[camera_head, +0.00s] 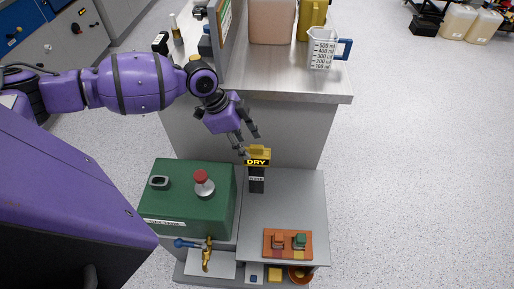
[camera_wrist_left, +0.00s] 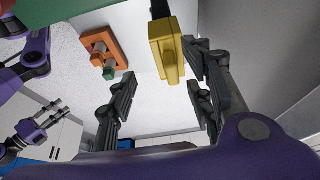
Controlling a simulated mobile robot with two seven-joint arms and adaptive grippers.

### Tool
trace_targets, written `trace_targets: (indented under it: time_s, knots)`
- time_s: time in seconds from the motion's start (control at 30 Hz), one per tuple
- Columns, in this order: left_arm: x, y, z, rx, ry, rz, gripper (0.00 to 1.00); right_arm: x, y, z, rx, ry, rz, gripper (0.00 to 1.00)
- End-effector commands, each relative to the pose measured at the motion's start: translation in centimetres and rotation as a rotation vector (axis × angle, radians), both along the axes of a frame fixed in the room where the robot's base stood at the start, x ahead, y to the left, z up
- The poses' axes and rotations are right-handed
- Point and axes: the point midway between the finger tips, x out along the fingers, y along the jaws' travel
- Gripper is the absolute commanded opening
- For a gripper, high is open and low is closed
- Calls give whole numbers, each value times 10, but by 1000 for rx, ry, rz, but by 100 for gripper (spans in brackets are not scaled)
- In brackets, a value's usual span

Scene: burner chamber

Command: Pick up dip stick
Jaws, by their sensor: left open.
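The dip stick has a yellow handle (camera_head: 258,150) and stands upright in a black holder (camera_head: 257,179) under a "DRY" label on the grey bench top. My left gripper (camera_head: 249,145) is open and empty, just above and to the left of the handle. In the left wrist view the yellow handle (camera_wrist_left: 168,55) shows near the right fingers of my open left gripper (camera_wrist_left: 160,76), apart from the left finger. The stick itself is hidden. My right gripper (camera_wrist_left: 58,112) shows small at the left of the wrist view, with its fingers apart.
A green box (camera_head: 188,211) with a red-topped knob (camera_head: 202,182) stands left of the holder. An orange block with two knobs (camera_head: 287,244) lies in front. A brass tap (camera_head: 207,255) is at the front left. A higher counter (camera_head: 285,88) with a measuring jug (camera_head: 322,50) stands behind.

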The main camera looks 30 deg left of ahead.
Motion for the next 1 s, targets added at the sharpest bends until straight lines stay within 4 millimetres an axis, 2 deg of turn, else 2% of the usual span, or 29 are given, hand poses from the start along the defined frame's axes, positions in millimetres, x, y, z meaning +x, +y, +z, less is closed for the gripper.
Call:
trace_targets:
  time_s: [0.17, 0.43, 0.7, 1.0]
  knots:
    - [0, -2, -5, -1, 3, -2, 47, -7, -2, -3, -2, 14, -2, 40]
    - [7, -14, -31, -2, 3, -2, 47, -14, -6, -7, -11, 30, 2, 40]
    - [18, -29, -64, -1, 2, -1, 47, -13, -6, -5, -10, 25, 2, 40]
    - [19, -30, -70, 0, 2, -2, 47, -8, -4, -4, -6, 18, 0, 40]
